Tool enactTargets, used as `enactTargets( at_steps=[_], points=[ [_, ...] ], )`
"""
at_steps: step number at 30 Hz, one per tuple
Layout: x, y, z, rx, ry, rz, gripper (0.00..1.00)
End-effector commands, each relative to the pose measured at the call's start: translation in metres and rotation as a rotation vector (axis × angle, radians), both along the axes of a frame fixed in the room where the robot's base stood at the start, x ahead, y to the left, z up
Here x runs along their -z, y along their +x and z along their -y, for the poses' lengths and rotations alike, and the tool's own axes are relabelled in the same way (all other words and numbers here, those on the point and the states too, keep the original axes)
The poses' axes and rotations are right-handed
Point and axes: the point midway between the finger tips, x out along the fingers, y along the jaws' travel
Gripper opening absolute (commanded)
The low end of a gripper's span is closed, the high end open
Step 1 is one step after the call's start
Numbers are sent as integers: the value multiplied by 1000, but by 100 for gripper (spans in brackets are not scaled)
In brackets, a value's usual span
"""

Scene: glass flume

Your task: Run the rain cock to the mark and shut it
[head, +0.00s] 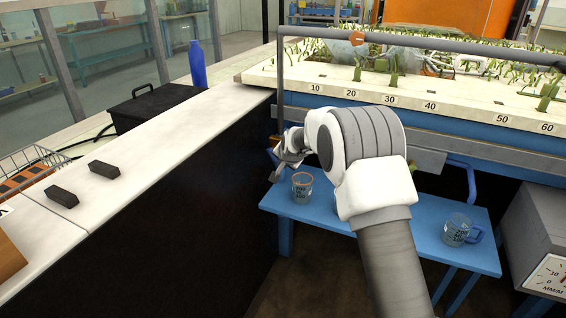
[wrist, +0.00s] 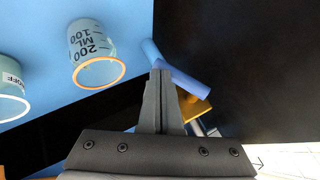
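In the wrist view the cock shows as a blue lever (wrist: 185,80) on a brass-coloured body (wrist: 194,106), with a bright metal stem below. My gripper (wrist: 160,72) has its two fingers together, with no gap visible between them. Its tips overlap the lever near the lever's left end. I cannot tell whether they touch it. In the head view my gripper (head: 284,160) is beside the upright grey pipe (head: 280,90), left of my wrist, which hides part of the area. A white plate with an arrow (wrist: 262,163) shows at the wrist view's lower right.
A 200 ml beaker with an orange rim (head: 302,187) stands on the blue bench (head: 425,240) close to my gripper. A handled beaker (head: 460,230) stands further right. A numbered planted bed (head: 420,100) lies behind. A dark-sided white counter (head: 150,150) is on the left.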

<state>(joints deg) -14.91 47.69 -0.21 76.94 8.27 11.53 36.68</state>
Motion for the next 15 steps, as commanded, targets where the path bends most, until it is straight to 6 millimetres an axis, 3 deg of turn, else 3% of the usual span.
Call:
enactTargets(
  at_steps=[15],
  points=[
    [20,4,-12,-1,-1,0,0]
  ],
)
